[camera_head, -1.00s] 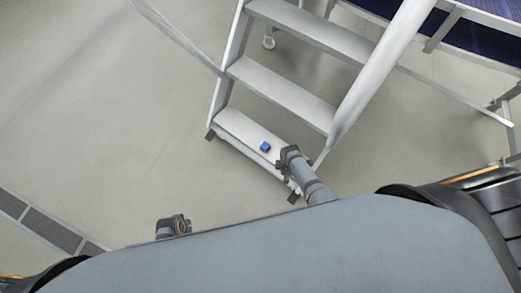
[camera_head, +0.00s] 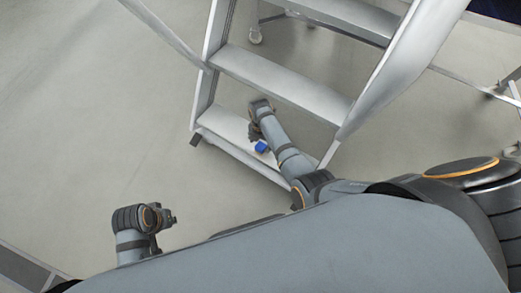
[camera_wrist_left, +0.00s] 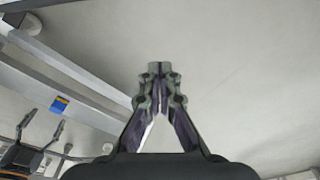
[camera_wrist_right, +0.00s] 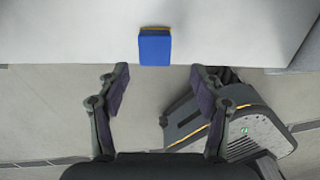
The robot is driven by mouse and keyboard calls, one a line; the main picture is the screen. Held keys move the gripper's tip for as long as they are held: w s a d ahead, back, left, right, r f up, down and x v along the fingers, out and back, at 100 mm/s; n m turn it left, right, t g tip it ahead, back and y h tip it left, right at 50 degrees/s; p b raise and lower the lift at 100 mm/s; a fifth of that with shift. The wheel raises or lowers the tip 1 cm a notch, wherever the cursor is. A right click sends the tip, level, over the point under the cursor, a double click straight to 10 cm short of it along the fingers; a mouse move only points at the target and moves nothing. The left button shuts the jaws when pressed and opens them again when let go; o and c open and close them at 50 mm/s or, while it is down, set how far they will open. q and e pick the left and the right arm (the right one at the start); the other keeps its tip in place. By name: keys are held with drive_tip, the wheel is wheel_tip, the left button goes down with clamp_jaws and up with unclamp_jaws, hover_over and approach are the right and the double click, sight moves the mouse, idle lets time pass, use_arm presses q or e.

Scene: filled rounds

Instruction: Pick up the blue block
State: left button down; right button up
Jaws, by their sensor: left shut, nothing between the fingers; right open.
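The blue block (camera_head: 261,146) lies on the lowest step (camera_head: 225,128) of a grey metal stair, close to its front edge. In the right wrist view the blue block (camera_wrist_right: 155,48) is ahead of my right gripper (camera_wrist_right: 160,80), roughly centred between its fingers and beyond their tips. My right gripper (camera_head: 254,133) is open and empty, just beside the block. It also shows in the left wrist view (camera_wrist_left: 40,125), with the block (camera_wrist_left: 60,104) near it. My left gripper (camera_head: 172,219) is off to the left over the floor; its fingers (camera_wrist_left: 160,72) are shut with nothing between them.
Higher steps (camera_head: 280,80) rise behind the block. A sloping side rail (camera_head: 385,75) stands to the right and a thinner rail (camera_head: 165,33) to the left. The floor (camera_head: 90,130) on the left is clear.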

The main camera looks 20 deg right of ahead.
sight(260, 147)
drive_tip(key=shift+f, duration=0.3)
drive_tip(key=f+b, duration=0.2)
drive_tip(key=f, duration=0.1)
drive_tip(key=f+b, duration=0.1)
drive_tip(key=f, duration=0.1)
drive_tip(key=shift+w+b, duration=0.35)
drive_tip(key=shift+b, duration=0.05)
drive_tip(key=shift+f, duration=0.15)
use_arm(q)
drive_tip(key=f, duration=0.1)
drive_tip(key=d+f+t, duration=0.1)
drive_tip(key=w+d+f+t+h, duration=0.1)
drive_tip(key=f, duration=0.1)
drive_tip(key=shift+w+f, duration=0.1)
